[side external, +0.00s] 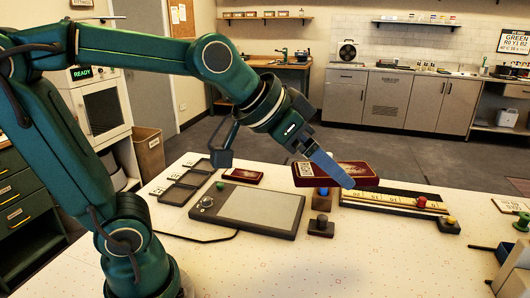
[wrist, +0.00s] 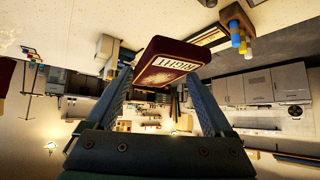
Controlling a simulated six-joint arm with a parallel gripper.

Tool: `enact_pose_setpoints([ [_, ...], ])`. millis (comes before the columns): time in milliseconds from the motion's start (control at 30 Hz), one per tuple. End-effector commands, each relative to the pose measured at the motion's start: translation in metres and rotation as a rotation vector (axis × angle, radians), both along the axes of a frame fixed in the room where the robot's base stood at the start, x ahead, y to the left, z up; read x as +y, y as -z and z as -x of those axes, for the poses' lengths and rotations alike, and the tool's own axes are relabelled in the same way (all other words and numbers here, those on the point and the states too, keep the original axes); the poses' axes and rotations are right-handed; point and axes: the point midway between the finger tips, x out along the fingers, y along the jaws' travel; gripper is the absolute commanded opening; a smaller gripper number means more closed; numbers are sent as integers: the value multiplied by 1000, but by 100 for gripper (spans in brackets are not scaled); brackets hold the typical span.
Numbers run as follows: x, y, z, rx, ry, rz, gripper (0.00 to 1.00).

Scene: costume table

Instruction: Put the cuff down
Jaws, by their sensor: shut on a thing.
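The cuff (wrist: 168,62) is a dark red slab with a white label reading RIGHT. In the wrist view it sits between the fingertips of my gripper (wrist: 165,85), which is shut on it. In the side view my gripper (side external: 346,182) points down to the right, and one blue-grey finger crosses in front of a dark red piece with a white label (side external: 306,171), which appears to be the same cuff. The other finger is hidden there. I cannot tell whether the cuff touches the table.
A smaller red labelled piece (side external: 243,175) lies left of my gripper. A grey panel (side external: 248,207) lies in front of it, beside dark trays (side external: 180,187). A block with a blue knob (side external: 321,227) and a yellow strip rack (side external: 385,200) stand close by. The front table (side external: 330,268) is clear.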

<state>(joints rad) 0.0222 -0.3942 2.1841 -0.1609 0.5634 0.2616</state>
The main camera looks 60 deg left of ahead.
Motion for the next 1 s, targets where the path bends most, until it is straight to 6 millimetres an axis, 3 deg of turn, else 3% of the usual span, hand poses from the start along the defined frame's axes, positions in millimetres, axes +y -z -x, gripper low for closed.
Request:
enact_pose_setpoints([
  [367,19,27,11,3,-247,-4,0],
  [667,51,47,16,4,-536,-9,0],
  [867,94,62,19,5,-872,-15,0],
  [1000,141,71,25,6,-1213,-16,0],
])
